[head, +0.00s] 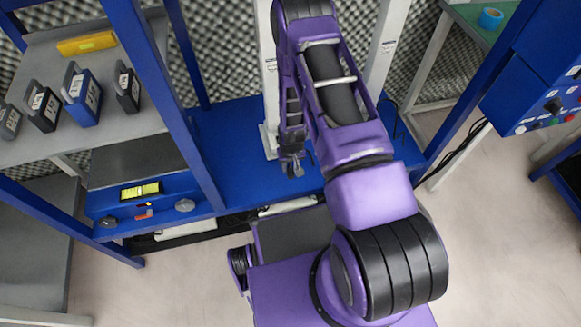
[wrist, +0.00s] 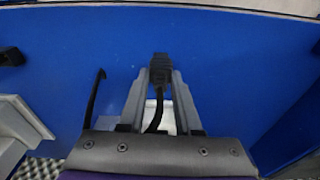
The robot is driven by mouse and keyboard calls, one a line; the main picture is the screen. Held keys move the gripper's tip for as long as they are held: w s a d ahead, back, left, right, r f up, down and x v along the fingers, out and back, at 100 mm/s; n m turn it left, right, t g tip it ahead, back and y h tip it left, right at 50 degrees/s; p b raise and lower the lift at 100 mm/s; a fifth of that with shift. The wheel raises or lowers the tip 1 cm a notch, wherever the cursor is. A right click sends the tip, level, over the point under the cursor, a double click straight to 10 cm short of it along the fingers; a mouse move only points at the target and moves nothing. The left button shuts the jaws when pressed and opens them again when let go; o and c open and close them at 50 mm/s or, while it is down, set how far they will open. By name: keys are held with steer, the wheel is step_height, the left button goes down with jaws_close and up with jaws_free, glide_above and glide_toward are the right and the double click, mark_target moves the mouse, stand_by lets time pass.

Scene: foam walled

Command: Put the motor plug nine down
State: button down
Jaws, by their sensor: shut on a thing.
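The motor plug (wrist: 160,70) is a black connector with a black cable running back from it. In the wrist view it sits between the two grey fingers of my gripper (wrist: 160,85), which are shut on it. Blue bench surface (wrist: 230,60) shows around the plug; I cannot tell whether the plug touches it. In the head view my gripper (head: 292,166) hangs over the blue bench (head: 235,140), in front of the white upright. The plug is too small to make out there. No number is readable on it.
A grey shelf (head: 30,75) at left holds several black and blue boxes and a yellow item (head: 87,44). A blue control box (head: 145,198) with a lit display stands below. White uprights (head: 390,40) rise behind my arm. A black cable or hook (wrist: 95,95) lies left of my gripper.

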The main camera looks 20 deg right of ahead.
mark_target(291, 171)
steer(key=shift+f, duration=0.15)
steer(key=c, duration=0.6)
jaws_free()
step_height(291, 171, up, 12)
steer(key=s+p, duration=0.1)
steer(key=p, duration=0.1)
steer(key=shift+s, duration=0.15)
steer(key=shift+r, duration=0.2)
